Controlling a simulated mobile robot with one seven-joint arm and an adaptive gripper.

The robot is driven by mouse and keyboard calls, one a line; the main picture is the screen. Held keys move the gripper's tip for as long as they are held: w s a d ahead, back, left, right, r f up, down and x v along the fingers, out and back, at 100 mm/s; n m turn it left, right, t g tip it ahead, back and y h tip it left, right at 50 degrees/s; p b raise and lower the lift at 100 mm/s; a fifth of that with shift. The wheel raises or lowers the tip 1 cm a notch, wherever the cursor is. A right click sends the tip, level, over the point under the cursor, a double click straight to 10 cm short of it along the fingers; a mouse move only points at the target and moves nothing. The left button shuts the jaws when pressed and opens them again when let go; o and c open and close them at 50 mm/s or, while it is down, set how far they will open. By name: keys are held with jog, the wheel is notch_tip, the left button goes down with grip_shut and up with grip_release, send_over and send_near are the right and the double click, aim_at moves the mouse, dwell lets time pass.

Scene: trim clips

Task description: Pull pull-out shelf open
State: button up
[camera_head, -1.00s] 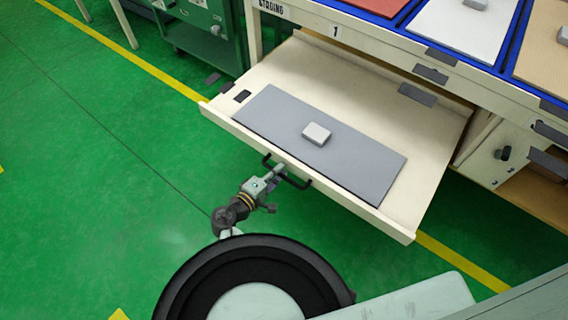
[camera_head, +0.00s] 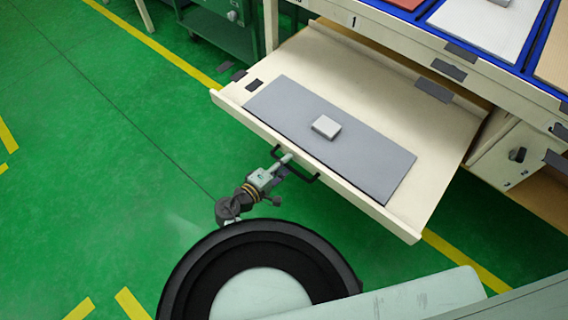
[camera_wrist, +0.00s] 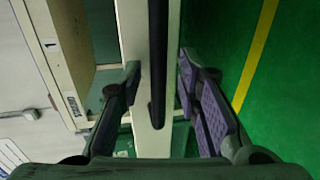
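The pull-out shelf (camera_head: 390,120) is a cream tray under the workbench, drawn well out from it. A grey mat (camera_head: 300,115) lies on it with a small light block (camera_head: 326,127) on top. A black bar handle (camera_head: 312,179) is fixed to its front edge; in the wrist view the handle (camera_wrist: 158,60) runs between my fingers. My gripper (camera_head: 284,163) is at the handle's left part. In the wrist view, my gripper (camera_wrist: 160,75) has one finger on each side of the bar, with visible gaps, so it looks open around it. Contact with the bar cannot be made out.
The workbench (camera_head: 400,37) stands at the upper right, with coloured panels on its top. A cabinet (camera_head: 510,155) is at right and a green cart (camera_head: 215,25) at upper left. The green floor (camera_head: 110,170) to the left is clear.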

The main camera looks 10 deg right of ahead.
jog(key=shift+r, duration=0.55)
jog(key=o, duration=0.9)
jog(key=r, duration=0.7)
jog(key=shift+w+r, duration=0.25)
jog(key=shift+r, duration=0.05)
jog(key=shift+s+r, duration=0.1)
jog(key=shift+r, duration=0.6)
jog(key=c, duration=0.4)
jog(key=shift+s+r, duration=0.1)
jog(key=shift+r, duration=0.15)
jog(key=c, duration=0.5)
jog(key=shift+f, duration=0.15)
jog(key=shift+f, duration=0.1)
